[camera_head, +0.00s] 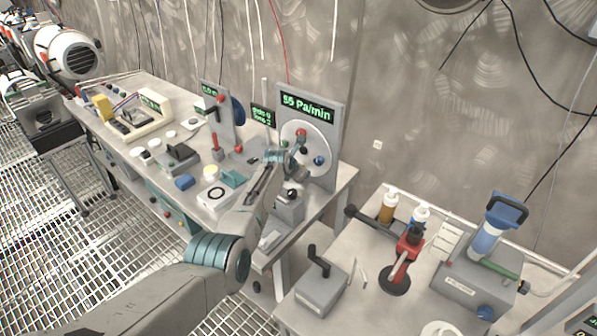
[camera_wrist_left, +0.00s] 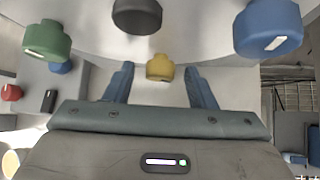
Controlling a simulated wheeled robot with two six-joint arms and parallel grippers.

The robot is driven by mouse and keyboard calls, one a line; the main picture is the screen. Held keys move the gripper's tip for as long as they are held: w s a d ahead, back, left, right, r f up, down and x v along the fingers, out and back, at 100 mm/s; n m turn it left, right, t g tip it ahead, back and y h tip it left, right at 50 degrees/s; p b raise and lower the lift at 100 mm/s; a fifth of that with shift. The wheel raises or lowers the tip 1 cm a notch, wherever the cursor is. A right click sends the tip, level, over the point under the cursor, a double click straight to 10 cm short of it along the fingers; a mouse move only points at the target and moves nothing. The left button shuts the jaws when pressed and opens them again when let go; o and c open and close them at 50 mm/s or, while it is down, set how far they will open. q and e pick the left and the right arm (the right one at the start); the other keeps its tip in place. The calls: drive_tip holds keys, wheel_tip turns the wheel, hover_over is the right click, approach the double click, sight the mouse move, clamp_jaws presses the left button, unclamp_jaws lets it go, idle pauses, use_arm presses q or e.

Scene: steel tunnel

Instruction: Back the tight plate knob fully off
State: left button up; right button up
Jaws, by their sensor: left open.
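A round pale plate (camera_head: 316,139) stands upright on a grey panel under a green "55 Pa/min" display. In the head view it bears a red knob (camera_head: 300,132) and a blue knob (camera_head: 319,160). In the left wrist view the plate (camera_wrist_left: 205,25) shows a green knob (camera_wrist_left: 47,40), a dark grey knob (camera_wrist_left: 137,16), a blue knob (camera_wrist_left: 268,28) and a yellow knob (camera_wrist_left: 160,67). My left gripper (camera_wrist_left: 159,69) is open in front of the plate, with the yellow knob between its fingertips in the picture. I cannot tell contact, or which knob is tight. My right gripper is out of view.
The long bench (camera_head: 345,178) holds several small devices left of the panel. A grey block (camera_head: 288,208) stands close below my left gripper. A second table (camera_head: 345,225) at the right carries a red-clamped stand (camera_head: 405,262), bottles and a blue-handled device (camera_head: 487,238).

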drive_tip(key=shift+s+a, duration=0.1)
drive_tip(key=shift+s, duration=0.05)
use_arm(q)
drive_tip(key=shift+c, duration=0.8)
drive_tip(key=c, duration=0.8)
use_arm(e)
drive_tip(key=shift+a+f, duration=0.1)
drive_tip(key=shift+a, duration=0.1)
